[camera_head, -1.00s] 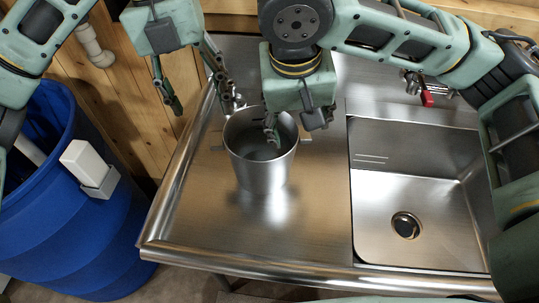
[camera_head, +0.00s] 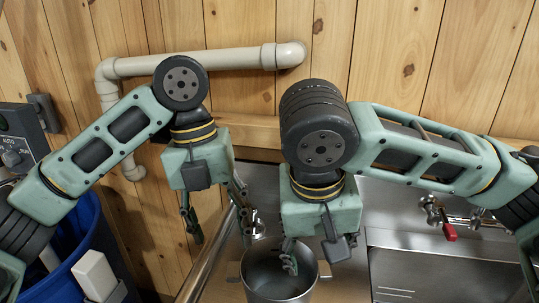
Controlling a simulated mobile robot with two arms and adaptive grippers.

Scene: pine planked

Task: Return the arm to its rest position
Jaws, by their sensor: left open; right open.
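My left gripper (camera_head: 216,214) hangs down at the left edge of the counter, left of the metal pot (camera_head: 262,289). Its two fingers are apart with nothing between them. My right gripper (camera_head: 296,256) points down over the pot. One finger shows in front of the pot's opening; the other is largely hidden by the gripper body. I see nothing held. Whether the finger is inside the pot or above it is hard to tell. The pot stands upright on the counter, its lower part cut off by the frame.
A sink (camera_head: 440,272) is at the right, with a red-handled tap (camera_head: 449,232) behind it. A blue barrel (camera_head: 62,275) with a white box (camera_head: 95,276) stands at the lower left. A beige pipe (camera_head: 215,60) runs along the pine wall (camera_head: 430,60) behind both arms.

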